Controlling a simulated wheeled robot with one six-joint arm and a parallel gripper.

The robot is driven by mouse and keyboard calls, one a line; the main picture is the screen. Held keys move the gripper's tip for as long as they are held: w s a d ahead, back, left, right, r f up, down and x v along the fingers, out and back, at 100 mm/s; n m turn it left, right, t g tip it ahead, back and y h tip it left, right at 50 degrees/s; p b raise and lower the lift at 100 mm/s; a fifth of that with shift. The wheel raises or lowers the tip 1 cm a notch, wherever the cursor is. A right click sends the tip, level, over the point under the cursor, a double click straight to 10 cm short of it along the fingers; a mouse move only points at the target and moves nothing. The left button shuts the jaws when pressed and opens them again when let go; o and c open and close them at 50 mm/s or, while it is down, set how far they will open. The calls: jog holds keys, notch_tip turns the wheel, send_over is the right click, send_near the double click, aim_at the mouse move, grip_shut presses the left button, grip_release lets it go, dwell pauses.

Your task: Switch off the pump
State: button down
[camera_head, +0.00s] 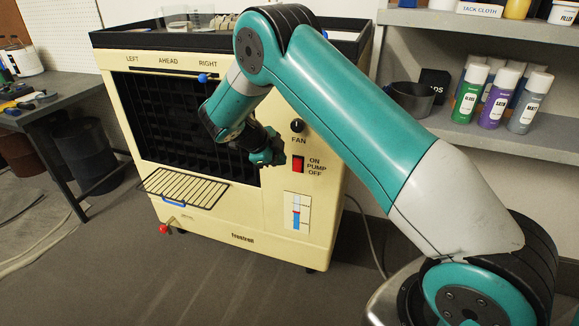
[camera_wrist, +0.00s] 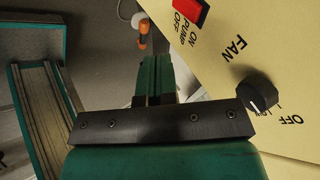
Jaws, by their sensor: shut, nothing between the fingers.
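The pump switch (camera_head: 298,164) is a red rocker in a dark frame on the cooler's cream front panel. ON is printed above PUMP and OFF below, at its right. It also shows in the wrist view (camera_wrist: 189,12), cut by the top edge. I cannot tell which end is pressed in. My gripper (camera_head: 279,158) is just left of the switch in the head view, in front of the panel. In the wrist view its green fingers (camera_wrist: 154,68) are together and empty, apart from the switch.
The black FAN knob (camera_head: 297,125) sits above the switch; it is large in the wrist view (camera_wrist: 257,93). A wire rack (camera_head: 182,188) juts from the cooler's lower front. A shelf with spray cans (camera_head: 490,105) stands right; a workbench (camera_head: 50,100) stands left. Floor before the cooler is clear.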

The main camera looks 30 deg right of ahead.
aim_at(293, 168)
jog(key=shift+v, duration=1.6)
jog(key=shift+d, duration=0.1)
jog(key=shift+w+a+f+y+b, duration=0.15)
jog(key=shift+a+f+y+b, duration=0.1)
jog(key=shift+f+y+b, duration=0.25)
jog(key=shift+f, duration=0.15)
jog(key=shift+w+d+f, duration=0.4)
jog(key=shift+d+f, duration=1.05)
jog(key=shift+w+d+f, duration=0.4)
jog(key=shift+d+f, duration=1.05)
jog(key=shift+f, duration=0.05)
jog(key=shift+w+d+f, duration=0.4)
jog(key=shift+d+f, duration=1.05)
jog(key=shift+d, duration=0.05)
